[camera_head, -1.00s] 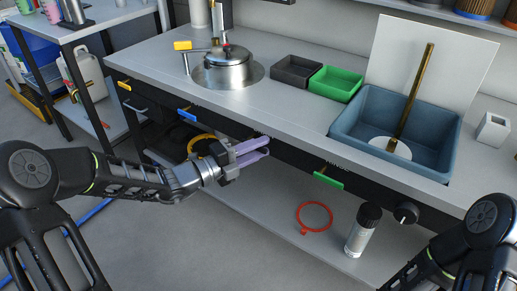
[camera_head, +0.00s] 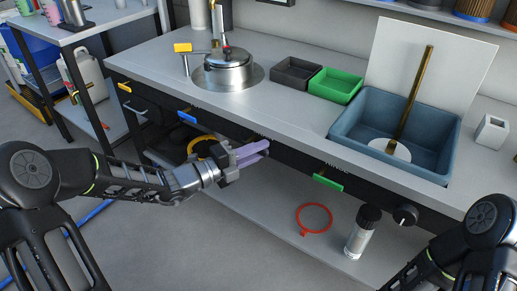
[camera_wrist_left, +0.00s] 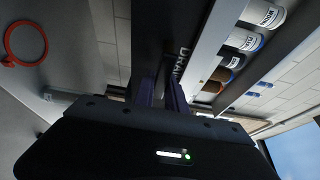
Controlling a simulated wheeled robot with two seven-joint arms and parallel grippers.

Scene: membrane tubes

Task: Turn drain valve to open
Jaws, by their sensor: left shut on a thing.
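My left gripper (camera_head: 264,148), with purple fingers, is at the bench's front panel, below the worktop edge. In the left wrist view its fingers (camera_wrist_left: 161,88) reach up to the dark panel beside white lettering that begins "DRA" (camera_wrist_left: 181,64). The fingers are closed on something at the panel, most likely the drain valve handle. The handle itself is hidden by the fingers, so its angle cannot be told. Other panel handles show yellow (camera_head: 124,86), blue (camera_head: 187,117) and green (camera_head: 328,182). My right arm shows at the lower right; its gripper is out of view.
On the worktop are a steel lidded vessel (camera_head: 228,68), a black bin (camera_head: 296,72), a green bin (camera_head: 336,84) and a blue basin (camera_head: 350,131). On the lower shelf are a red ring (camera_head: 330,216) and a black-capped bottle (camera_head: 363,232). Free floor lies in front.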

